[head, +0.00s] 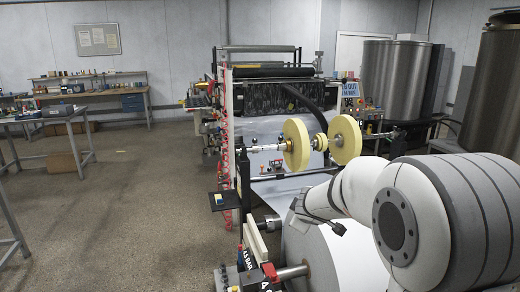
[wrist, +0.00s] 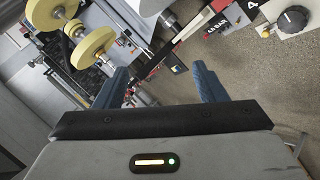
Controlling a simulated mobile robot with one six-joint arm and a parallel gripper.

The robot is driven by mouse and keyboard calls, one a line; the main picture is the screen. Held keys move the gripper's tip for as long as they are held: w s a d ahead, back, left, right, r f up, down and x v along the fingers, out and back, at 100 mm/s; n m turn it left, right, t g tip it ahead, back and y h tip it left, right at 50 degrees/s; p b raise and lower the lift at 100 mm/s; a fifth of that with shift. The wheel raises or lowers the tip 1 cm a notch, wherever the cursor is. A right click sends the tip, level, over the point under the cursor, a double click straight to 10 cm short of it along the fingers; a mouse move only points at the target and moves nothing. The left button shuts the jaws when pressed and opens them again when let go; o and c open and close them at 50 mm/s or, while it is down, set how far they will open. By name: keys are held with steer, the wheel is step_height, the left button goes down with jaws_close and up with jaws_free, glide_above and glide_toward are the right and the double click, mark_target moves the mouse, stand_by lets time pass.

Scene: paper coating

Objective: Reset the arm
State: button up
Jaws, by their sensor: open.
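My gripper (wrist: 158,88) shows in the wrist view with two blue fingers spread wide apart and nothing between them. Behind the fingers in that view are yellow discs on a shaft (wrist: 92,46) and parts of the coating machine, at a tilted angle. In the head view my white and grey arm fills the lower right and reaches toward the machine. The gripper itself cannot be made out in the head view.
The coating machine (head: 270,92) stands at the centre, with yellow discs (head: 297,143) on a shaft. A large paper roll (head: 335,262) lies below my arm. Metal tanks (head: 392,80) stand at the right. Workbenches (head: 88,97) are at the left. The floor (head: 125,200) at left centre is clear.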

steer(key=s+d+r+m+g+h, duration=0.2)
steer(key=s+d+m, duration=0.3)
steer(key=s, duration=0.4)
steer(key=s+a+f+m+g+y, duration=0.1)
steer(key=s+m+g, duration=0.1)
steer(key=s, duration=1)
steer(key=s+a+f+m+g+y, duration=0.1)
steer(key=s+f+m+g, duration=0.1)
steer(key=s, duration=1)
steer(key=m+g, duration=0.1)
steer(key=m, duration=0.1)
steer(key=shift+s+a+f+m+y, duration=0.2)
steer(key=shift+s+a+m+y, duration=0.1)
steer(key=shift+s, duration=0.05)
